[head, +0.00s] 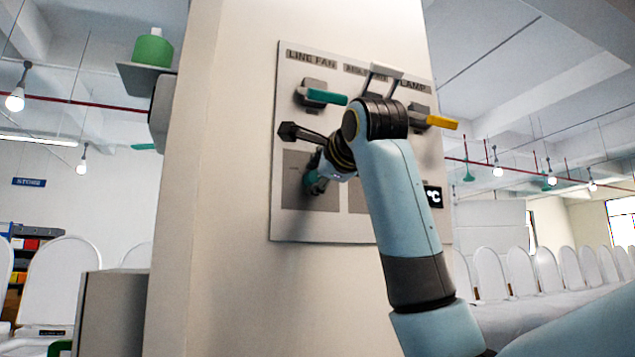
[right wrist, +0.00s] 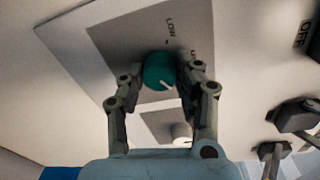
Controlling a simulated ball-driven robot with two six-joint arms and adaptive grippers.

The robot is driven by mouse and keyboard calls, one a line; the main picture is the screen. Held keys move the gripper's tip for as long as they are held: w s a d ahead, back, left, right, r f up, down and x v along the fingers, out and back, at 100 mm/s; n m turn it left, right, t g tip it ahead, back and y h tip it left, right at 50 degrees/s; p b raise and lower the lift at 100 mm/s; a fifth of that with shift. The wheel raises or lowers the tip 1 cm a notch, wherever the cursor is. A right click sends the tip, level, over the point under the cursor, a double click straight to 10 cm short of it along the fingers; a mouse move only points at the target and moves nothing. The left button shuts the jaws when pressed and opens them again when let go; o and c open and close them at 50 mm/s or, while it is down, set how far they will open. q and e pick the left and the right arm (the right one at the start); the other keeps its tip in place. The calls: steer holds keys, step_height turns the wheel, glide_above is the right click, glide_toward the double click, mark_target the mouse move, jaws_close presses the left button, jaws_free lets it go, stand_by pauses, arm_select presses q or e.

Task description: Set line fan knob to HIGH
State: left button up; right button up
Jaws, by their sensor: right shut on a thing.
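The line fan knob (right wrist: 158,72) is a round teal knob with a white pointer line, on a grey plate (right wrist: 110,38) in the right wrist view. The word LOW is printed beyond it; another label is mostly hidden by a finger. The pointer line lies towards the knob's near right side, away from LOW. My right gripper (right wrist: 160,80) is shut on the knob, one finger on each side. In the head view my right gripper (head: 317,178) is at the panel's lower left, largely covering the knob. My left gripper is not in view.
The panel (head: 283,228) is on a pale pillar (head: 205,220). Above my gripper is a teal lever (head: 325,97) under LINE FAN. A yellow lever (head: 440,122) is under LAMP, with a pale handle (head: 385,70) between. A shelf with a green object (head: 152,50) juts out left.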

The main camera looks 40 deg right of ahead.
steer(key=shift+f, duration=0.1)
stand_by(0.4)
steer(key=o, duration=1.1)
steer(key=shift+o, duration=0.2)
steer(key=v, duration=1.2)
steer(key=shift+d, duration=0.1)
